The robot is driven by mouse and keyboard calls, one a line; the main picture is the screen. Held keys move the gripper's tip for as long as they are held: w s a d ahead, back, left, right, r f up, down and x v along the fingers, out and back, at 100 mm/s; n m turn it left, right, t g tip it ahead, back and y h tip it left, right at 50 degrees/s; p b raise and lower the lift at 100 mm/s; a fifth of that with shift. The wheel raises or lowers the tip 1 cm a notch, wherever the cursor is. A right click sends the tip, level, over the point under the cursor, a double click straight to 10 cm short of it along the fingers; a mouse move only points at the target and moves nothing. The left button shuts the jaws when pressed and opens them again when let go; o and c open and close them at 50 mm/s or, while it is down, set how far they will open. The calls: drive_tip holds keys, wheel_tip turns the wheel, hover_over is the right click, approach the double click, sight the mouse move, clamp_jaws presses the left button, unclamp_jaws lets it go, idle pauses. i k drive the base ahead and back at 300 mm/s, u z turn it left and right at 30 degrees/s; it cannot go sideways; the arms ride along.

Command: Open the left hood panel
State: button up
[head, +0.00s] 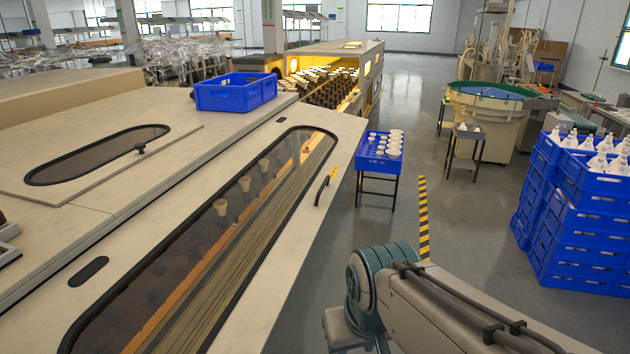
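A long beige hood panel (325,145) slopes along the near side of the machine. It has a dark-framed window (240,215) through which several bulb-like pieces and an orange rail show. A black bar handle (322,189) with a yellow tag (333,173) sits near its right edge. The panel appears to lie shut. A second, flatter panel (85,195) with a rounded window and small knob lies on the machine's top at left. Which one is the left hood panel cannot be told for sure. My gripper is out of view; only my arm shows at lower right, apart from the handle.
A blue crate (236,93) sits on the machine top. A stand with a blue tray of white pieces (375,160) is just beyond the handle. Stacked blue crates with bulbs (580,220) stand at right. Grey floor (465,225) with a yellow-black stripe (424,220) lies between, mostly clear.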

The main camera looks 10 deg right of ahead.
sight(49, 321)
drive_tip(key=z, duration=0.65)
drive_tip(key=i, duration=1.2)
drive_tip(key=u, duration=0.35)
